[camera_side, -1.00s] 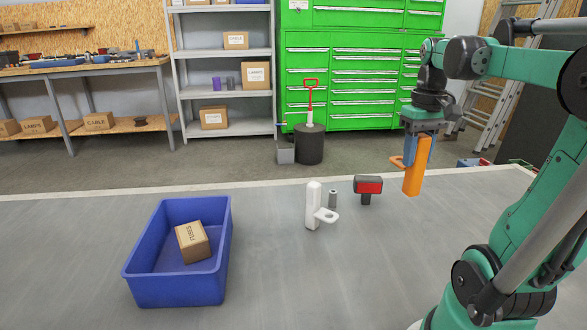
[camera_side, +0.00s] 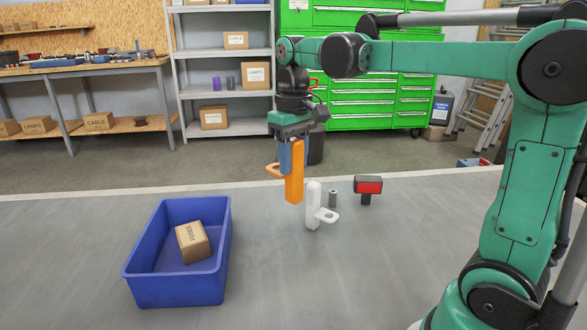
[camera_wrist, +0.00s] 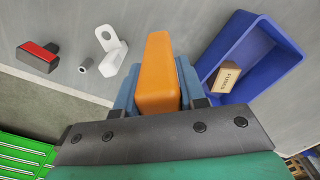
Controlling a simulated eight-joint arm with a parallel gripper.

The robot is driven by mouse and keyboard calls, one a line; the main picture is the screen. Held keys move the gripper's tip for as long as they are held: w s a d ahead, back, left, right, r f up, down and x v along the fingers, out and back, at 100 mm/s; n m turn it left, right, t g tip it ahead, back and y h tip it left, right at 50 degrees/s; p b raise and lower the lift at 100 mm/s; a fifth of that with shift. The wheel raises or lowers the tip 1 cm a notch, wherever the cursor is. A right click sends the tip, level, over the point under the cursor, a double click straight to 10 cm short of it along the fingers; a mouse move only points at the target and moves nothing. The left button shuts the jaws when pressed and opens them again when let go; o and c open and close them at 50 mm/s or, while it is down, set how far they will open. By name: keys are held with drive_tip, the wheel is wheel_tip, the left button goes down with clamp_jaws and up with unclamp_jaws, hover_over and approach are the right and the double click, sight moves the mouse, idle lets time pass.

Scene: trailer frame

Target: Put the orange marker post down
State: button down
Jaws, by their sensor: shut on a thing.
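The orange marker post (camera_side: 295,178) is held upright in my gripper (camera_side: 287,155), with a flat tab sticking out to its left. My gripper is shut on its upper part. The post is beside the white post on its left in the side view; whether its lower end touches the table is hard to tell, but it looks raised. In the wrist view the orange post (camera_wrist: 157,75) sits between the blue fingers (camera_wrist: 157,92).
A blue bin (camera_side: 155,285) holds a cardboard box (camera_side: 193,242) at the left. A white post with a ringed tab (camera_side: 313,208), a small grey cylinder (camera_side: 333,198) and a red-and-black lamp (camera_side: 368,188) stand to the right. Grey table (camera_side: 80,240) shows free at the left.

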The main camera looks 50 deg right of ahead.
drive_tip(key=w+a+f+n, duration=0.1)
drive_tip(key=w+a+f, duration=0.1)
drive_tip(key=a, duration=0.4)
drive_tip(key=shift+a+n, duration=0.3)
drive_tip(key=shift+a, duration=0.05)
wheel_tip(320, 180, up, 8)
drive_tip(key=s+n, duration=0.2)
drive_tip(key=n, duration=0.7)
drive_tip(key=f, duration=1.9)
drive_tip(key=shift+s+d+f, duration=0.15)
drive_tip(key=shift+s+f, duration=0.1)
drive_tip(key=shift+f, duration=0.05)
drive_tip(key=shift+f, duration=0.15)
drive_tip(key=c, duration=0.5)
unclamp_jaws()
